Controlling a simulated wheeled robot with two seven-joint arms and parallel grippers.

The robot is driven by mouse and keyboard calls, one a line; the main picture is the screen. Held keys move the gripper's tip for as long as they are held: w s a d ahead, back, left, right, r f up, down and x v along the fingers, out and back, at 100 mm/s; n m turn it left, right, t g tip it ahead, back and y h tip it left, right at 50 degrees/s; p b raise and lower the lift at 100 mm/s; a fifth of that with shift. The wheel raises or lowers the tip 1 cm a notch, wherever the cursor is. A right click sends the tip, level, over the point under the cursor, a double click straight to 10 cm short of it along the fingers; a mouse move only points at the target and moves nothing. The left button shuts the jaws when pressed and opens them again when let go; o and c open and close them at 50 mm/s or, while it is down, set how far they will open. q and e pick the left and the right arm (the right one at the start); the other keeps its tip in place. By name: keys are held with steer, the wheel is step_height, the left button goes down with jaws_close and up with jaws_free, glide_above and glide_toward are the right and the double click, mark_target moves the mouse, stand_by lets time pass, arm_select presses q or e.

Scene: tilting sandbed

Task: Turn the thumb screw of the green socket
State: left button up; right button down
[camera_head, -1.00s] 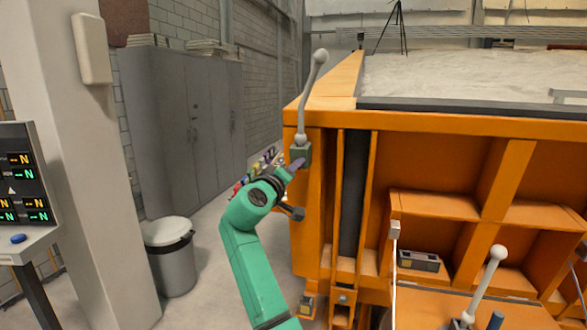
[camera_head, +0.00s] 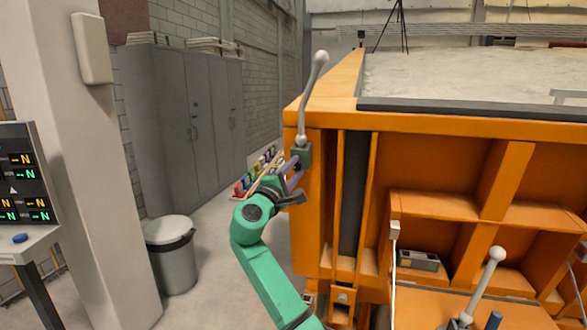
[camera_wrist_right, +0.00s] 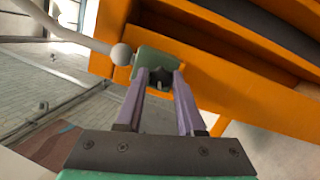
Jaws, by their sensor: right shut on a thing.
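The green socket (camera_head: 304,156) is a small block at the upper left corner of the orange sandbed frame. A grey rod with ball ends (camera_head: 312,90) stands up from it, tilted slightly right. In the right wrist view the green socket (camera_wrist_right: 150,62) shows ahead of my fingers, with the rod's ball at its left. My right gripper (camera_head: 293,172) is at the socket's lower front. In the right wrist view my right gripper (camera_wrist_right: 160,84) has its two purple fingers shut on the dark thumb screw (camera_wrist_right: 160,78), one on each side. The fingers partly hide the screw. My left gripper is not seen.
The orange sandbed (camera_head: 440,122) fills the right side, with a second ball-ended rod (camera_head: 487,277) low on it. A bin (camera_head: 172,262), a pillar (camera_head: 105,170) and a control panel (camera_head: 20,175) stand left. Colourful items (camera_head: 256,172) are behind my arm.

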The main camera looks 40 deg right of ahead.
steer(key=n, duration=0.2)
steer(key=n+p, duration=0.1)
steer(key=n, duration=0.1)
steer(key=r+n+t+p, duration=0.1)
steer(key=n, duration=0.1)
steer(key=shift+d+h, duration=0.15)
steer(key=shift+h, duration=0.15)
steer(key=shift+f+n+t+p, duration=0.1)
steer(key=shift+n+t+p, duration=0.35)
steer(key=shift+n, duration=0.75)
steer(key=shift+n+t+p, duration=0.25)
steer(key=shift+n+p, duration=0.35)
steer(key=shift+n, duration=0.6)
steer(key=c, duration=0.6)
jaws_free()
steer(key=shift+f, duration=0.25)
